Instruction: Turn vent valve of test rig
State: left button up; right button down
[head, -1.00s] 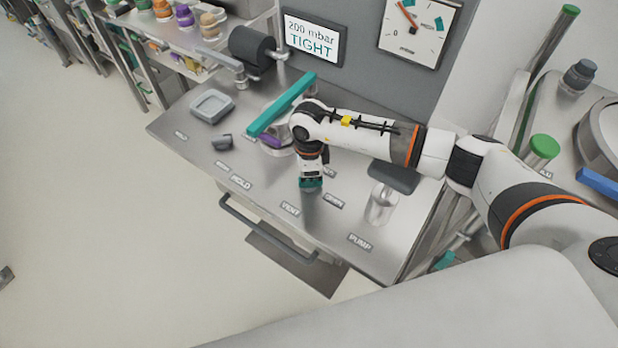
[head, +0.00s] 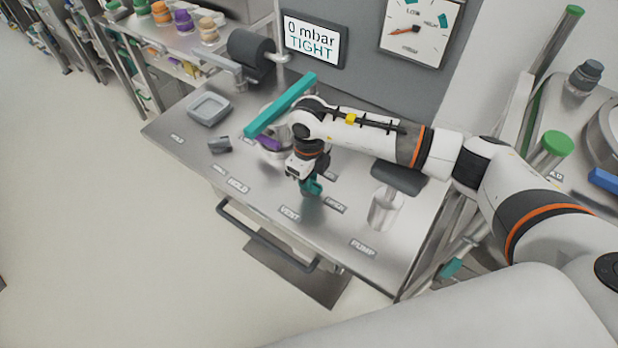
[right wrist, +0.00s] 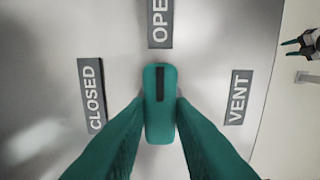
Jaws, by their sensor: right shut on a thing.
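The vent valve handle (right wrist: 160,115) is a teal bar with a black stripe. In the right wrist view its striped end points to the OPEN label (right wrist: 160,22), with the CLOSED label (right wrist: 91,95) to the left. My right gripper (right wrist: 160,118) is shut on the handle from both sides. In the head view my right gripper (head: 309,190) is low over the steel bench top, behind the VENT label (head: 289,214); the handle is mostly hidden there. The display (head: 311,40) reads 0 mbar TIGHT.
A long teal lever (head: 281,105) stands just left of my right wrist. A grey square tray (head: 209,108) and a small dark grey part (head: 220,145) lie left on the bench. A black-topped pump knob (head: 398,178) stands to the right. The bench front has a rail (head: 265,235).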

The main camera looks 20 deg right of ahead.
jog(key=shift+w+r, duration=0.1)
dwell(0.4)
jog(key=c, duration=1.2)
grip_release()
jog(key=shift+c, duration=0.2)
jog(key=shift+r+b, duration=0.3)
jog(key=shift+r, duration=0.15)
notch_tip(320, 180, up, 11)
jog(key=b, duration=0.3)
